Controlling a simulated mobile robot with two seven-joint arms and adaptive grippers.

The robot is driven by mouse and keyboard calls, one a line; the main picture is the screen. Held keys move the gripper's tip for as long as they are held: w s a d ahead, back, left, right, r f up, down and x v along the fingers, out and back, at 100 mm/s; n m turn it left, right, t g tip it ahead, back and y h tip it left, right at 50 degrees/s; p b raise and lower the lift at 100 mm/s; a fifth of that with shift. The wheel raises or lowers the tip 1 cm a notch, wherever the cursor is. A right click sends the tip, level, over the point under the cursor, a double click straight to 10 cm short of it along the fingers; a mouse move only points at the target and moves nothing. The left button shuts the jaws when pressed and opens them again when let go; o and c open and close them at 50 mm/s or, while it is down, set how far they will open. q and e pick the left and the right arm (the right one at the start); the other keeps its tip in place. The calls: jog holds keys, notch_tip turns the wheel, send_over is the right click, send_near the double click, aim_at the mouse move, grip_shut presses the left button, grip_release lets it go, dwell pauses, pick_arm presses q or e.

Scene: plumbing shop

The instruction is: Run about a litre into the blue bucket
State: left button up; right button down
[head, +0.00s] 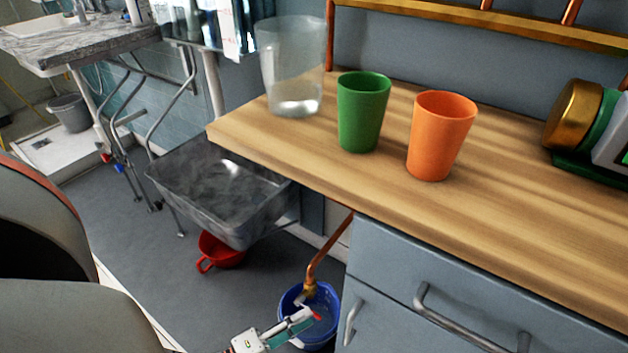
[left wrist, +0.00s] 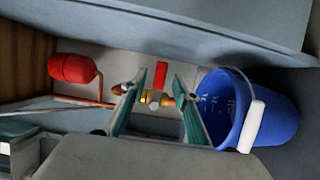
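The blue bucket (head: 288,303) stands on the floor below a copper pipe (head: 322,262) that ends in a brass tap (head: 310,289). My left gripper (head: 302,319) is in front of the bucket and hides part of it. In the left wrist view, my left gripper (left wrist: 156,85) has its two fingers apart. The tap's red lever (left wrist: 161,75) and brass body (left wrist: 154,97) show between and beyond them; I cannot tell if they touch. The bucket (left wrist: 277,117) lies to the right, with a white handle grip and marks inside. No running water can be made out. My right gripper is out of view.
A wooden worktop (head: 510,205) holds a clear container (head: 290,65), a green cup (head: 362,112) and an orange cup (head: 440,135). A grey sink basin (head: 220,190) is left of it, above a red bowl (head: 222,252). Drawers (head: 400,275) stand right of the bucket.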

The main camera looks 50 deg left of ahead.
pick_arm(q)
jog(key=shift+w+d, duration=0.15)
jog(key=shift+w, duration=0.8)
jog(key=shift+w+d, duration=0.15)
jog(key=shift+w, duration=0.75)
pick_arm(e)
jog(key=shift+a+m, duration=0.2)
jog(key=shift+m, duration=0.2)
